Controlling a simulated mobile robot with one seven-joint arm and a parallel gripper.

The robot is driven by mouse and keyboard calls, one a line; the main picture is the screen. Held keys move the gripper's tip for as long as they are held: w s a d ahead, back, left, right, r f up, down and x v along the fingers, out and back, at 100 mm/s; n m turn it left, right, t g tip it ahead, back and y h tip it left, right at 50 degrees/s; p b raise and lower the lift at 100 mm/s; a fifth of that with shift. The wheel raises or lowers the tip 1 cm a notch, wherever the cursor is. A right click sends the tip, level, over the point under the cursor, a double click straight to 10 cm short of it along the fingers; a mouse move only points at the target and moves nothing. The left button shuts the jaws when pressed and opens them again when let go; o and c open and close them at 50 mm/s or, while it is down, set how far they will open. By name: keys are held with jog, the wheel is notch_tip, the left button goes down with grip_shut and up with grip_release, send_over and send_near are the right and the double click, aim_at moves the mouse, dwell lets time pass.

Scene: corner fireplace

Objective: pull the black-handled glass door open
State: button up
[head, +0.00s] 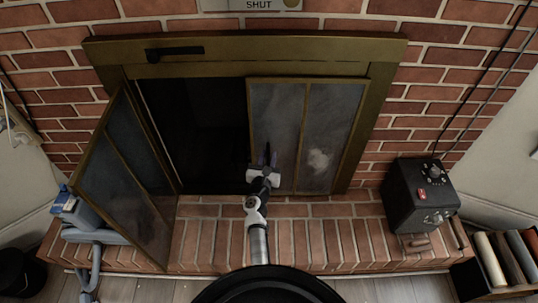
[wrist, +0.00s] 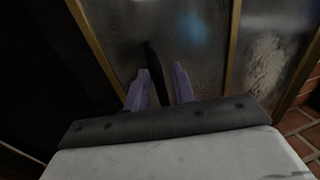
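The right glass door (head: 285,130) of the fireplace has a brass frame and looks closed in the head view. Its panes also show in the wrist view (wrist: 195,45). The door's upright black handle (wrist: 154,66) stands near its left edge. My gripper (head: 267,158) is in front of this door. In the wrist view its two purple fingers (wrist: 160,84) are apart, one on each side of the handle. A gap shows between the handle and the right finger. The handle's lower end is hidden by my gripper.
The left glass door (head: 120,180) stands swung outward, leaving a dark opening (head: 195,130) beside the right door. A black box with a dial (head: 420,195) sits on the brick hearth (head: 330,240) at right. A grey-blue object (head: 80,215) is at left.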

grip_shut()
jog(key=shift+s, duration=0.2)
